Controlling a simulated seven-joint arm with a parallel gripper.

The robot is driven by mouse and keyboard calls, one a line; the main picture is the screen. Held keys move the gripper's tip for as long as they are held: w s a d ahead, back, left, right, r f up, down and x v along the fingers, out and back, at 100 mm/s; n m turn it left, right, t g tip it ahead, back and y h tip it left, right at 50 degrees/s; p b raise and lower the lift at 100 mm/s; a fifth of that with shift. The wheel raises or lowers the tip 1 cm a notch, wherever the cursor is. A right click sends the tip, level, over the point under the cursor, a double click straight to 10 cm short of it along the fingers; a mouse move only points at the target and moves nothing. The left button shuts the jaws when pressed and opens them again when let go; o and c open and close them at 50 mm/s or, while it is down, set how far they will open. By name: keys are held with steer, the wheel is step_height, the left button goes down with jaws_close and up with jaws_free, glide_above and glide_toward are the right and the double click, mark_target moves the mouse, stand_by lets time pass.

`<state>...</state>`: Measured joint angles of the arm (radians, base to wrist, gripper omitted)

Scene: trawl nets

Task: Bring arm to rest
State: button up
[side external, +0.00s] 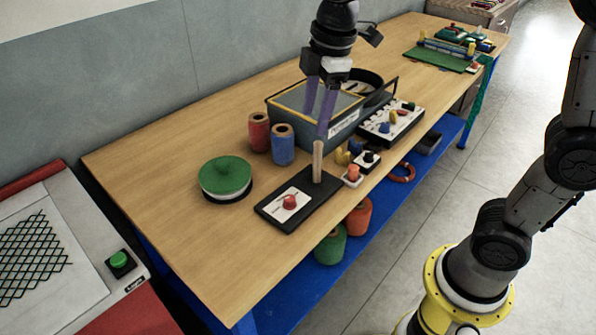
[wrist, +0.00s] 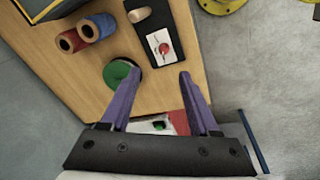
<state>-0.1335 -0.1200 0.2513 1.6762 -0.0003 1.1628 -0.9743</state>
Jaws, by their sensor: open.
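My gripper (side external: 318,112) hangs above the workbench (side external: 130,178) near the grey bin with the yellow rim. Its two purple fingers are spread apart with nothing between them, as the wrist view (wrist: 152,98) also shows. A black board (side external: 270,212) with a red knob (side external: 290,201) on a white plate lies below, and an upright wooden peg (side external: 317,160) stands on it. In the side view one fingertip overlaps the peg's top, but in the wrist view the peg (wrist: 139,15) is apart from the fingers.
A green-lidded round container (side external: 225,178), a red spool (side external: 259,132) and a blue spool (side external: 283,145) stand on the bench. The grey bin (side external: 340,127) and a tray of coloured pieces (side external: 392,122) are to the right. The bench's left end is clear.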

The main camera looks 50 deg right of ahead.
steer(key=s+d+r+m+t, duration=0.1)
steer(key=s+d+m, duration=0.15)
steer(key=s, duration=0.45)
steer(key=s+d+r+m+t, duration=0.1)
steer(key=s+d+m+t, duration=0.15)
steer(key=s, duration=0.35)
steer(key=s+f+m, duration=0.5)
steer(key=s+m, duration=0.1)
steer(key=m, duration=0.1)
steer(key=shift+a+f+m, duration=0.15)
steer(key=shift+f+m, duration=0.05)
steer(key=shift+m, duration=0.1)
